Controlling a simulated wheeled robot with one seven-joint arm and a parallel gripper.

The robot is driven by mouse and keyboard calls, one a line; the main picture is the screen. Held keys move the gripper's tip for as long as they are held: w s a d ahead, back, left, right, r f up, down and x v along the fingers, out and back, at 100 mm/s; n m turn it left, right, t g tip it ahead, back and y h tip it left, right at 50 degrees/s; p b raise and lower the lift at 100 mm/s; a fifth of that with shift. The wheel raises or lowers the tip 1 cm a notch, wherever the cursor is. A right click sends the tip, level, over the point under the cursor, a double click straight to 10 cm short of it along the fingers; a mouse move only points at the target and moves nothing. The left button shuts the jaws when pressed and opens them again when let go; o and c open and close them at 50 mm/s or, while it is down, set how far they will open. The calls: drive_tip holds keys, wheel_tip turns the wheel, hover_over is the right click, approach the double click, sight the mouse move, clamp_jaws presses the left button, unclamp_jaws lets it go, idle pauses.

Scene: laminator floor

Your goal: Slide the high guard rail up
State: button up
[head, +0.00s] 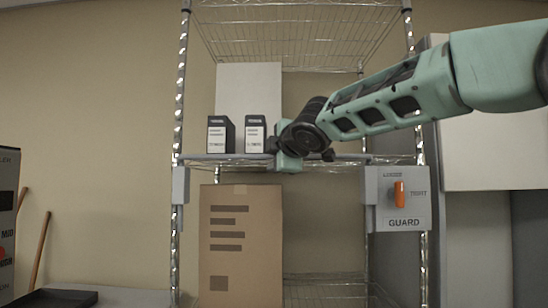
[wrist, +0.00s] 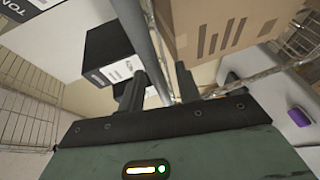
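The high guard rail (head: 345,157) is a grey horizontal bar across the front of the wire rack at the middle shelf. In the wrist view the rail (wrist: 143,35) runs between the two black fingers. My gripper (head: 276,146) is at the rail, just right of the toner boxes. In the wrist view my gripper (wrist: 158,82) is open, with small gaps seeming to show beside the bar. A grey GUARD box (head: 410,215) sits at the rail's right end, with an upright orange knob (head: 399,194) between its two labels. My arm hides part of the rail.
Two black-and-white toner boxes (head: 221,135) (head: 256,134) stand on the shelf behind the rail. A large cardboard box (head: 240,250) stands below it. A wire shelf (head: 300,35) is above, with open room between. A grey bracket (head: 181,185) is on the left post.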

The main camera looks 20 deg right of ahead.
clamp_jaws()
wheel_tip(320, 180, up, 9)
drive_tip(key=p, duration=0.7)
drive_tip(key=shift+p, duration=0.35)
drive_tip(key=shift+s, duration=0.1)
unclamp_jaws()
drive_tip(key=shift+o, duration=0.3)
drive_tip(key=shift+f, duration=0.1)
drive_tip(key=shift+f, duration=0.1)
